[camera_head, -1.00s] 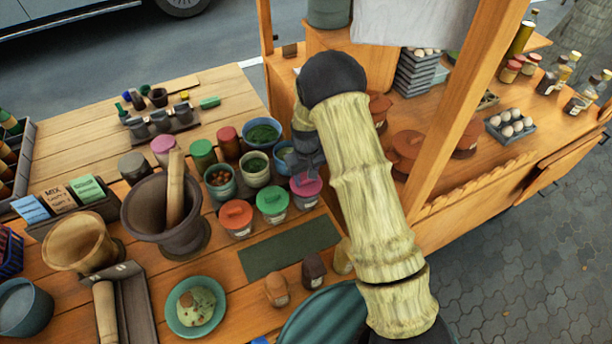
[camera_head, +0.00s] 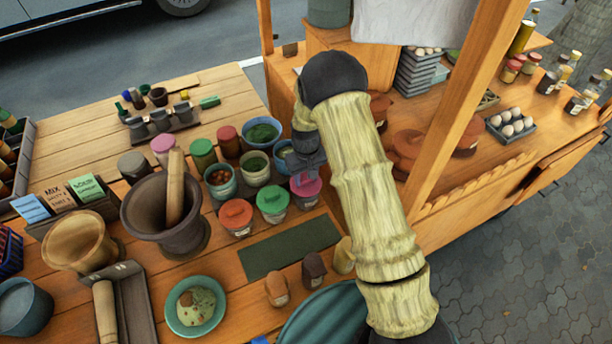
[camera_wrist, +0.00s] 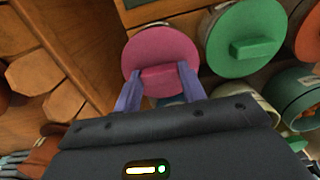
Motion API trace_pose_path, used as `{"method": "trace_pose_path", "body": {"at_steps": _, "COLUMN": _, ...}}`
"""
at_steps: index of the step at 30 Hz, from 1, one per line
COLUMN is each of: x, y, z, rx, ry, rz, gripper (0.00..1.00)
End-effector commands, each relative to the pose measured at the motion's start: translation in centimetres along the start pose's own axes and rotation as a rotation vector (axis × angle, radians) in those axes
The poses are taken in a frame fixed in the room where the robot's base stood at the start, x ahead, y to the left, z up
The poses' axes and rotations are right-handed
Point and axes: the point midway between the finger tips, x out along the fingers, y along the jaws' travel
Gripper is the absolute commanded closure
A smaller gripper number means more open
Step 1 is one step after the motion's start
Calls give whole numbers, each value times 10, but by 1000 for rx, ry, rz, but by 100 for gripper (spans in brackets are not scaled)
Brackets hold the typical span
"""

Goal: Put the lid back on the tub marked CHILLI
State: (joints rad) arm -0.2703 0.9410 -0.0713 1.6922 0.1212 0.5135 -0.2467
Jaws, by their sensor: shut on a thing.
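The pink lid (camera_head: 314,187) sits on or just over a pale tub (camera_head: 306,203) at the right end of the front row of tubs. My gripper (camera_head: 305,172) reaches down onto this lid from above. In the wrist view my gripper (camera_wrist: 160,82) has its two purple fingers on either side of the bar handle of the pink lid (camera_wrist: 158,47), shut on it. The tub labels are too small to read, so I cannot tell which one says CHILLI. The lid's seating on the rim is unclear.
A green-lidded tub (camera_head: 272,201) and an orange-lidded tub (camera_head: 236,214) stand to the left. Open bowls (camera_head: 220,181) are close behind. A dark green mat (camera_head: 288,248) lies bare in front. A wooden post (camera_head: 462,95) rises at the right.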

Motion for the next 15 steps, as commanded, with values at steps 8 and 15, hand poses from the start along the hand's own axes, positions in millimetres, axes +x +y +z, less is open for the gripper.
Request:
{"method": "trace_pose_path", "body": {"at_steps": 8, "x": 0, "y": 0, "z": 0, "rx": 0, "ry": 0, "rz": 0, "gripper": 81}}
{"method": "trace_pose_path", "body": {"at_steps": 15, "x": 0, "y": 0, "z": 0, "rx": 0, "ry": 0, "rz": 0, "gripper": 34}}
